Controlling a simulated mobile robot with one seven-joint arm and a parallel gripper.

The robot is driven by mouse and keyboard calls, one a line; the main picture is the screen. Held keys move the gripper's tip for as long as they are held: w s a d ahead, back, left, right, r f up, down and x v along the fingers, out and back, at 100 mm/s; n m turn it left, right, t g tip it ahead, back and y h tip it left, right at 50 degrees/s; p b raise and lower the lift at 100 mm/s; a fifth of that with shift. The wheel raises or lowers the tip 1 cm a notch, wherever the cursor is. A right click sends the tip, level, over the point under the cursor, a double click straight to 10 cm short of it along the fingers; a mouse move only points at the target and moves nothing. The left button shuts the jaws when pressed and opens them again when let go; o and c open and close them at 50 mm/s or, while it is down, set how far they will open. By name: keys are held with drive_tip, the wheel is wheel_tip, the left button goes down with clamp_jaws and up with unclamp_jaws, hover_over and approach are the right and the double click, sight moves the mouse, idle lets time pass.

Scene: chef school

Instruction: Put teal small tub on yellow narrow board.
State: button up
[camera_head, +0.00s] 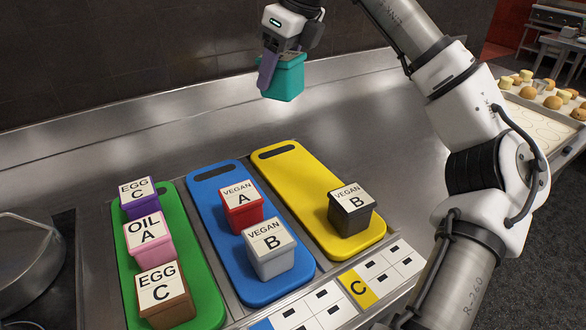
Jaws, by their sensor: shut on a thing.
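The teal small tub (288,82) is held up in the air at the top of the view, above the back of the steel counter. My gripper (270,72) is shut on it, with a finger along its left side. The tub's top is partly hidden by my gripper. The yellow narrow board (305,188) lies on the counter at right of centre, below and in front of the held tub. A black tub labelled VEGAN B (350,215) stands on the board's front half. The board's back half is bare.
A blue board (208,190) with red (240,212) and grey (270,258) tubs lies left of the yellow one. A green board (200,275) holds purple, pink and brown tubs. A pot (25,262) stands at far left. A label card (360,288) lies in front.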

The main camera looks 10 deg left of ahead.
drive_tip(key=w+m+t+h, duration=0.1)
drive_tip(key=w+m+t, duration=0.1)
drive_tip(key=w+m, duration=0.45)
wheel_tip(320, 180, down, 20)
drive_tip(key=shift+f, duration=0.1)
drive_tip(key=o, duration=1.1)
drive_tip(key=shift+r, duration=0.3)
drive_tip(key=b+v, duration=0.1)
drive_tip(key=v, duration=1)
drive_tip(key=shift+s+r, duration=0.25)
drive_tip(key=shift+r, duration=0.05)
drive_tip(key=shift+d, duration=0.15)
